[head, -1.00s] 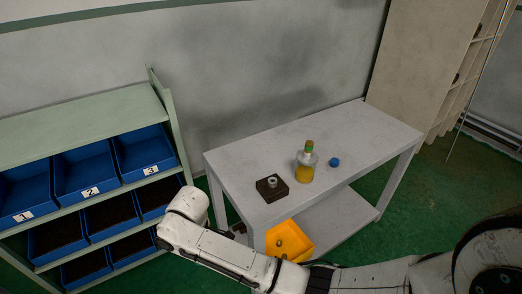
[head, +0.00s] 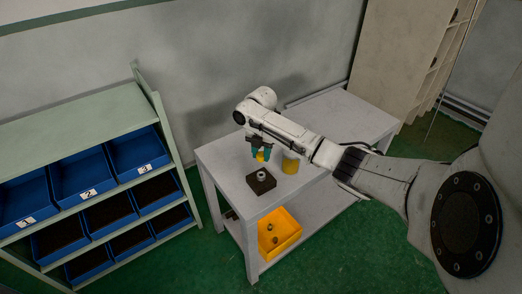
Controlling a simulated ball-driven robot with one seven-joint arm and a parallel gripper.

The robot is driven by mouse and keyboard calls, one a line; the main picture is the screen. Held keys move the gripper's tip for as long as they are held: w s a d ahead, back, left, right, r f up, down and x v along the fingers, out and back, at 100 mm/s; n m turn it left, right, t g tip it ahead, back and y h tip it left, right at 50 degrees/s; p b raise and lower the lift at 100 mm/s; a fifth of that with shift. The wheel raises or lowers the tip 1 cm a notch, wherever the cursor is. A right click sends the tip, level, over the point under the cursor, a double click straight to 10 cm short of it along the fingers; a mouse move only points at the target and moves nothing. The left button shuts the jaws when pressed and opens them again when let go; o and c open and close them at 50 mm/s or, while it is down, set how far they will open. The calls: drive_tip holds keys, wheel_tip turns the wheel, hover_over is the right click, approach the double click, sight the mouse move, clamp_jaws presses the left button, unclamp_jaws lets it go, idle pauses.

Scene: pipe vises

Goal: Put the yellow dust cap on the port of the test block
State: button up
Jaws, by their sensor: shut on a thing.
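The test block (head: 262,186) is a dark square block near the table's front left corner. Its light grey round port (head: 261,174) faces up and looks uncovered. The gripper and cap are above and slightly behind the port, apart from it in the picture. The exact height of the cap over the port cannot be told.
A bottle with yellow liquid (head: 290,164) stands just right of the gripper, partly hidden by my arm. A yellow bin (head: 280,236) with small items sits on the lower shelf. A rack of blue bins (head: 83,173) stands left. The table's back right (head: 345,110) looks clear.

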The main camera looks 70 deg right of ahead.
idle(0.4)
drive_tip(key=shift+f+b, duration=1.85)
drive_tip(key=shift+f, duration=1.1)
drive_tip(key=shift+f+b, duration=0.45)
drive_tip(key=shift+f, duration=0.95)
drive_tip(key=o, duration=1.1)
drive_tip(key=shift+r, duration=0.1)
wheel_tip(320, 180, up, 11)
drive_tip(key=shift+f, duration=0.1)
idle(0.5)
